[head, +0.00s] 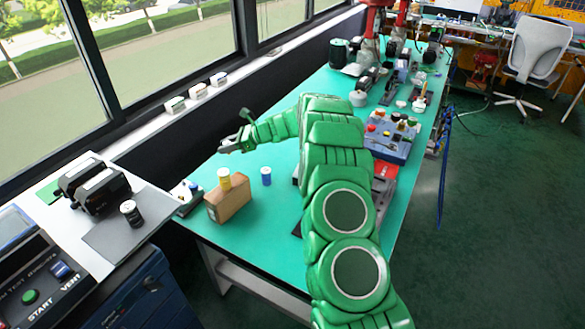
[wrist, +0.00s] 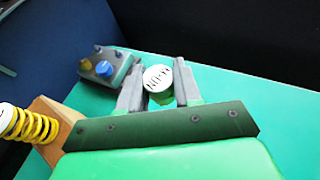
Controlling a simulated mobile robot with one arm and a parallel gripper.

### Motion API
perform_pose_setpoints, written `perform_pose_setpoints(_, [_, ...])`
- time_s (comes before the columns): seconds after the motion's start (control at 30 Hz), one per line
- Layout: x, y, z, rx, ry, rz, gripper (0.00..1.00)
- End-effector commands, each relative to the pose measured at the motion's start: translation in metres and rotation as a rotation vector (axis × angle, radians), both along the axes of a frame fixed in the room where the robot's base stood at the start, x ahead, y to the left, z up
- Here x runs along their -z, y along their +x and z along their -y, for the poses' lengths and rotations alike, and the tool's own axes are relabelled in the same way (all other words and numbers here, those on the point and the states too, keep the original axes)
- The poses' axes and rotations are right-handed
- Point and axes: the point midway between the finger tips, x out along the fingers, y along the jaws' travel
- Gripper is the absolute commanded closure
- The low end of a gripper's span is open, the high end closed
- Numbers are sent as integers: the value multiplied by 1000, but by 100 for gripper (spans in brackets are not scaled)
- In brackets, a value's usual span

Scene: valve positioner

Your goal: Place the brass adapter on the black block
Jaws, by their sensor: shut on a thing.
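My gripper (head: 230,146) is over the green table near the window side. In the wrist view its fingers (wrist: 160,90) are shut on a small round piece (wrist: 158,77) with a white, lettered top, seemingly "NPT". This may be the brass adapter; its side is mostly hidden and no clear brass colour shows. A dark grey block (wrist: 118,60) with a blue knob and a yellow knob is beyond the fingers, apart from the held piece. It also shows at the table's left edge in the head view (head: 186,193). I cannot tell whether it is the black block.
A cardboard box (head: 232,202) carries a yellow spring (head: 224,179); both also show left of my gripper in the wrist view. A small blue cylinder (head: 266,176) stands to the right. Black devices (head: 95,186) and a black cylinder (head: 131,213) stand on the left bench.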

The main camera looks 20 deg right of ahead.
Motion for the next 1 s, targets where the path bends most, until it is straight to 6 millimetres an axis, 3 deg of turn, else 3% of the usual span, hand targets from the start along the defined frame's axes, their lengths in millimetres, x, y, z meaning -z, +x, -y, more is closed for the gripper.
perform_pose_setpoints(0.03, [-2, -3, 22, 36, 3, -4, 97])
perform_pose_setpoints(0.2, [-7, -20, 84, 138, 6, -4, 97])
perform_pose_setpoints(0.5, [-17, -63, 164, 280, 6, -2, 97])
perform_pose_setpoints(0.8, [-30, -116, 213, 382, 4, 2, 97])
perform_pose_setpoints(1.0, [-41, -153, 228, 427, 5, 1, 97])
